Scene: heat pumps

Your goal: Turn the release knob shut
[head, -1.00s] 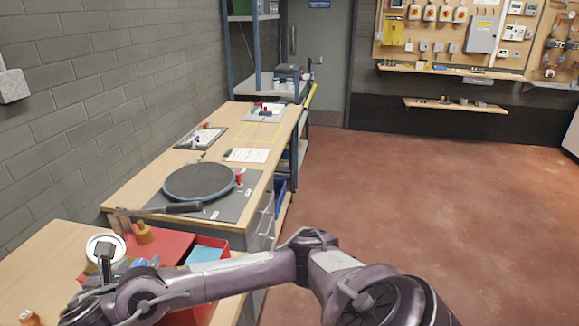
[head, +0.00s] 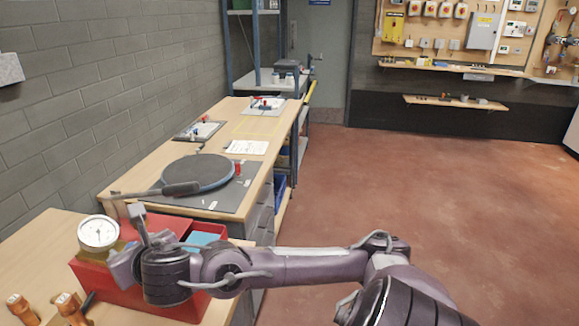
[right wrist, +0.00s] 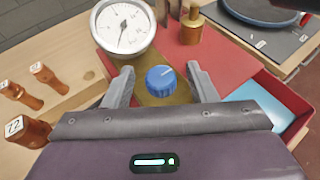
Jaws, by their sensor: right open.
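The release knob (right wrist: 160,80) is a round blue knob with a white line, on a brass block (right wrist: 168,97). In the right wrist view it lies between the two fingers of my right gripper (right wrist: 160,74), which is open. A gap shows on each side of the knob, so neither finger appears to touch it. In the head view my right gripper (head: 124,264) is over the left part of the red box (head: 165,222) and hides the knob. A white dial gauge (head: 98,233) stands beside it; it also shows in the right wrist view (right wrist: 124,27).
A black round plate (head: 198,174) with a dark-handled tool (head: 170,189) is farther back. The floor at the right is clear.

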